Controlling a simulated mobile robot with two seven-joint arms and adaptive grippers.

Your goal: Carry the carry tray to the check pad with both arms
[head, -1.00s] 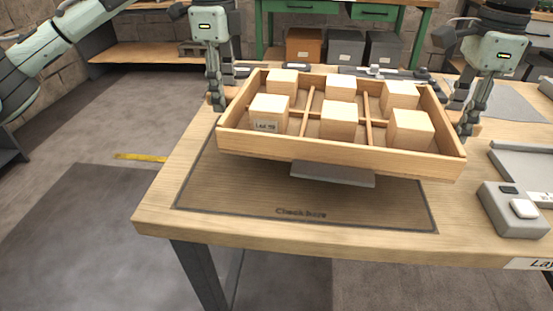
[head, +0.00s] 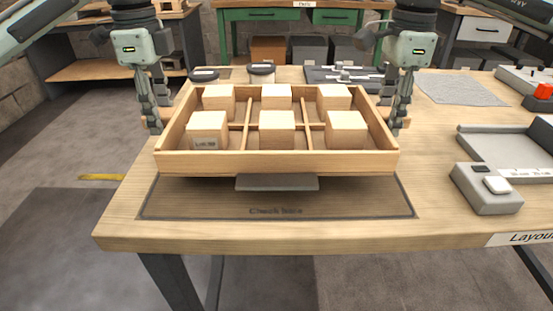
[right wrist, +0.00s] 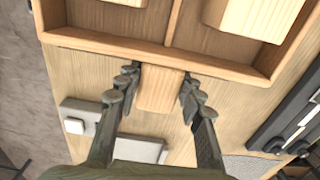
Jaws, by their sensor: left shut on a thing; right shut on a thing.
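The carry tray (head: 277,163) is a wooden tray with dividers and several wooden blocks, one of them labelled (head: 207,130). It looks about level over the check pad (head: 185,203), a dark-outlined area marked "Check here" whose back part is hidden by the tray. A grey plate (head: 277,183) shows under the tray's front; I cannot tell the gap to the pad. My left gripper (head: 152,122) is shut on the tray's left end. My right gripper (head: 397,120) is shut on the right-end handle (right wrist: 160,88), with fingers on both sides in the right wrist view.
A grey button box (head: 487,188) and a grey shallow tray (head: 510,150) stand on the table to the right. A grey mat (head: 460,89) and a dark tool rack (head: 345,78) lie behind. Two dark-lidded items (head: 262,72) stand behind the tray. The table's front edge (head: 270,240) is clear.

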